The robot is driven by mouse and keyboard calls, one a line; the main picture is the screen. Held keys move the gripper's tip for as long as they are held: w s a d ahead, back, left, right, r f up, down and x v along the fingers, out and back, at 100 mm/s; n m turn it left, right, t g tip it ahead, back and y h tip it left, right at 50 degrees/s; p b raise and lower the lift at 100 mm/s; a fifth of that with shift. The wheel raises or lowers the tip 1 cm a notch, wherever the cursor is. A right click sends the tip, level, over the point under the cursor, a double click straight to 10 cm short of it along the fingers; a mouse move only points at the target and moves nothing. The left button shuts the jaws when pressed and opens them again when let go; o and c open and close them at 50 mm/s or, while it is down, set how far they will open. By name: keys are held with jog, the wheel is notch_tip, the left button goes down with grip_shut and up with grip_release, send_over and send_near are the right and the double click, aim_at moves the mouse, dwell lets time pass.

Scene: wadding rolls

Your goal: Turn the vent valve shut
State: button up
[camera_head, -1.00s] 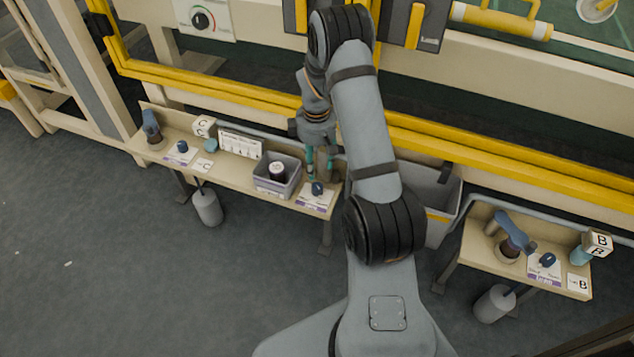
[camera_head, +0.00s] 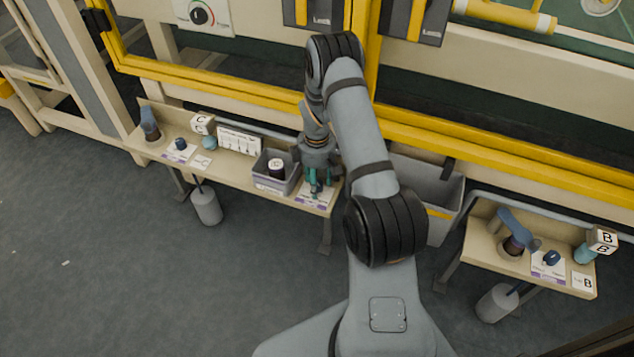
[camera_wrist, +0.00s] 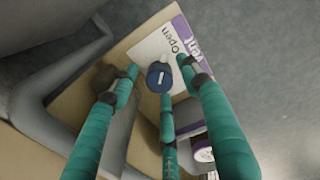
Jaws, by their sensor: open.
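The vent valve is a small dark blue knob (camera_wrist: 160,77) with a white mark. It stands on a white card with a purple strip (camera_wrist: 196,36) reading "vent", with "Open" printed on the white part. In the wrist view my gripper (camera_wrist: 161,86) has its teal fingers spread around the knob, with visible gaps; I cannot tell whether any finger touches it. In the head view my gripper (camera_head: 318,186) points down over the card (camera_head: 311,198) at the right end of the left shelf, and its fingers hide the knob.
A small grey bin (camera_head: 284,187) with a white-topped dark roll (camera_head: 276,167) stands just left of my gripper. A large grey bin (camera_head: 448,205) is to the right. Other blue knobs stand at the left (camera_head: 180,144) and on the right shelf (camera_head: 551,257). A yellow rail (camera_head: 270,104) runs behind.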

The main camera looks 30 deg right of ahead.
jog(key=c, duration=0.3)
jog(key=c, duration=0.8)
jog(key=shift+c, duration=0.3)
jog(key=shift+m, duration=0.4)
jog(key=m+b, duration=0.1)
jog(key=m, duration=0.2)
jog(key=shift+m, duration=0.3)
jog(key=m+b, duration=0.1)
jog(key=m, duration=0.3)
jog(key=shift+m+b, duration=0.3)
jog(key=m+b, duration=0.1)
jog(key=m, duration=0.3)
jog(key=shift+w+b, duration=0.1)
jog(key=shift+b, duration=0.2)
jog(key=m+b, duration=0.1)
jog(key=m, duration=0.3)
jog(key=shift+m, duration=0.3)
jog(key=shift+m+b, duration=0.3)
